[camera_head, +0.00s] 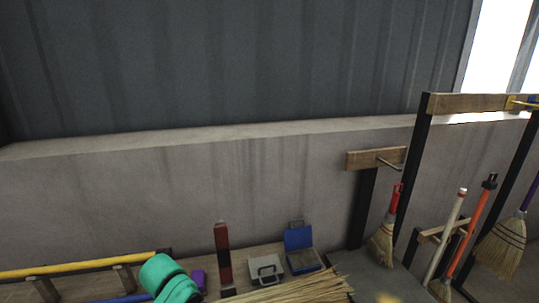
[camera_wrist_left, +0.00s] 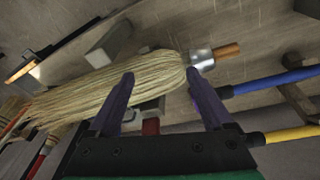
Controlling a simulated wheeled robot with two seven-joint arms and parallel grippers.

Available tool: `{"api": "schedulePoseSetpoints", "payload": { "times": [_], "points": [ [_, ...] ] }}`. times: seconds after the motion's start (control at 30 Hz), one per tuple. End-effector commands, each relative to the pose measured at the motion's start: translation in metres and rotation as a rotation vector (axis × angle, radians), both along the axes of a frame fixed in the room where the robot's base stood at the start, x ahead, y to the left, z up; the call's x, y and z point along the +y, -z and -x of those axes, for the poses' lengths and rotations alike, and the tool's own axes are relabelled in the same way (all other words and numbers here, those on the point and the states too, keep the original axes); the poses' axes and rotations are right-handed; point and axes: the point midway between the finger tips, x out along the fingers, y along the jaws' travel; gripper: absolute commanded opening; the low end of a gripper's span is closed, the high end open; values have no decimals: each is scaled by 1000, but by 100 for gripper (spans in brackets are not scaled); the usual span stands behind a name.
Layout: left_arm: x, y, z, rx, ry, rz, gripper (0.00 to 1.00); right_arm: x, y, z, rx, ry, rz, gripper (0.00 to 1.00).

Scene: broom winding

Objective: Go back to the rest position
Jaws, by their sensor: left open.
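My left gripper (camera_head: 198,280) shows at the bottom of the head view as a teal body with a purple finger, to the left of a straw bundle (camera_head: 290,291). In the left wrist view its two purple fingers (camera_wrist_left: 160,75) are spread apart and open. The straw bundle (camera_wrist_left: 100,88) lies across the view beyond the fingers, with a metal collar (camera_wrist_left: 201,58) and a short wooden handle end (camera_wrist_left: 227,50). I cannot tell whether the fingers touch the straw. My right gripper is in neither view.
Yellow (camera_head: 80,266) and blue bars lie at the lower left. A red-and-black tool (camera_head: 223,255), a grey box (camera_head: 266,269) and an open blue case (camera_head: 299,240) stand by the wall. A rack (camera_head: 470,103) with several brooms stands at right. The upper wall area is clear.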

Motion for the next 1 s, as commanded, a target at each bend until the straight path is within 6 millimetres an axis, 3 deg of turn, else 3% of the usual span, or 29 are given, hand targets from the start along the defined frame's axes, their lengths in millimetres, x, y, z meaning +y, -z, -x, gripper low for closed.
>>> {"api": "schedulePoseSetpoints", "payload": {
  "times": [0.13,0.27,0.47,0.7,0.73,1.0],
  "points": [
    [-14,20,35,-40,69,37,84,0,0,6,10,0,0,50],
    [-12,29,65,-80,95,40,84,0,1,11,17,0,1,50],
    [9,35,109,-117,96,0,84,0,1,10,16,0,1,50],
    [47,34,159,-120,75,-98,84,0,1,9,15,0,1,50],
    [50,39,162,-116,76,-109,84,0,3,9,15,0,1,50],
    [46,147,150,-78,86,-105,84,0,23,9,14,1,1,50]
  ]
}}
